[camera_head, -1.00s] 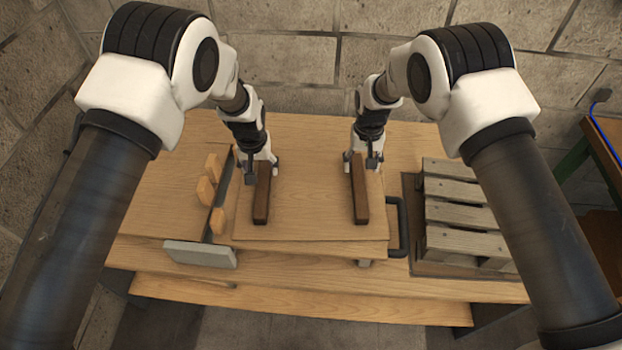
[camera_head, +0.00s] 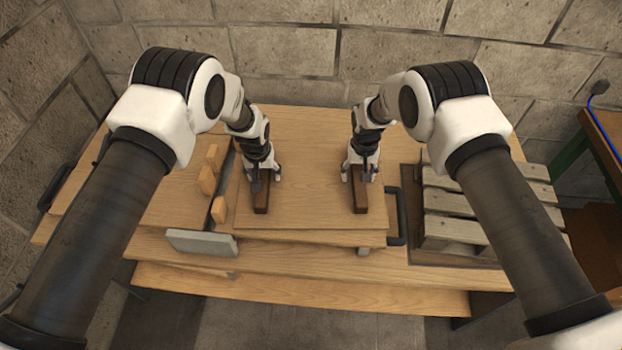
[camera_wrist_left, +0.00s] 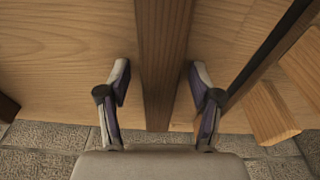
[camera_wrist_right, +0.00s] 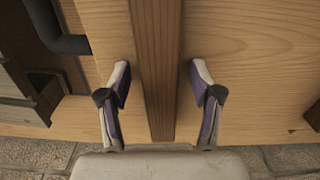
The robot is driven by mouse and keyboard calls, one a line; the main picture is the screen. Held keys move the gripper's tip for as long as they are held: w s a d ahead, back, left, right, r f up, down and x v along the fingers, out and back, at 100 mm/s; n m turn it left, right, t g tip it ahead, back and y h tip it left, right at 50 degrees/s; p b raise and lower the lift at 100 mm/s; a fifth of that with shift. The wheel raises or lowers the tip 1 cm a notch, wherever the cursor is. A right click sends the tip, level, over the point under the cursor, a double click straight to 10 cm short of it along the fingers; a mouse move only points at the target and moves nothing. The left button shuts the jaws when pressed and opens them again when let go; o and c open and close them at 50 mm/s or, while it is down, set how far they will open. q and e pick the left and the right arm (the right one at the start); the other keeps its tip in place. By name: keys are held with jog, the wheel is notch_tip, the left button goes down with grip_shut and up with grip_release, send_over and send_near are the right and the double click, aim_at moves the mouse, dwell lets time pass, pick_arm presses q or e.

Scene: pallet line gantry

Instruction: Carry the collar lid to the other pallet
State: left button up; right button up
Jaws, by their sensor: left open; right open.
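The collar lid (camera_head: 310,205) is a flat light-wood panel in the middle of the table, with two dark wooden battens on top. My left gripper (camera_head: 264,174) is open over the left batten (camera_head: 261,202); the left wrist view shows this batten (camera_wrist_left: 163,40) between its spread fingers, with gaps on both sides. My right gripper (camera_head: 360,174) is open over the right batten (camera_head: 360,202); the right wrist view shows that batten (camera_wrist_right: 156,40) between its fingers, also with gaps. My grippers hide the far ends of the battens in the head view.
A grey slatted pallet (camera_head: 455,200) lies right of the lid. A black handle (camera_head: 402,236) stands between them. Left of the lid are several orange wooden blocks (camera_head: 207,180), a dark strip and a grey plate (camera_head: 201,243). A stone wall (camera_head: 280,50) is behind.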

pick_arm(q)
grip_shut()
pick_arm(e)
grip_shut()
pick_arm(q)
jog(key=shift+r, duration=0.1)
pick_arm(e)
jog(key=shift+r, duration=0.1)
